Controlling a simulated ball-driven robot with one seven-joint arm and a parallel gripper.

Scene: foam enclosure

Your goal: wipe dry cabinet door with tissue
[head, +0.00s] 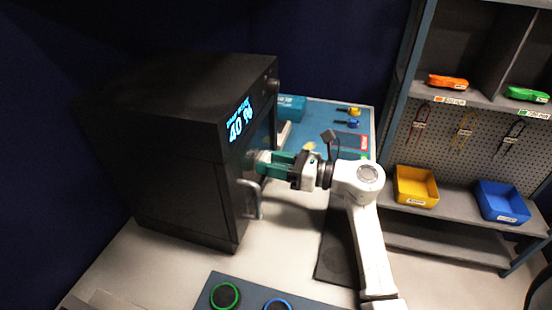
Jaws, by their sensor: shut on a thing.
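The black dry cabinet (180,150) stands at the left. Its display (240,118) reads 40 % in blue. The door, on its right face, has a pale handle (251,199). My gripper (264,160), with green fingers, reaches left to the door just above the handle. It is shut on a small pale thing at its fingertips, likely the tissue (259,156), which is mostly hidden. I cannot tell whether the tissue touches the door surface.
A blue mat (325,115) with a teal box (291,107) and small tools lies behind my arm. A shelf rack at right holds a yellow bin (415,187) and a blue bin (501,201). A dark board (255,290) with green and blue rings lies in front.

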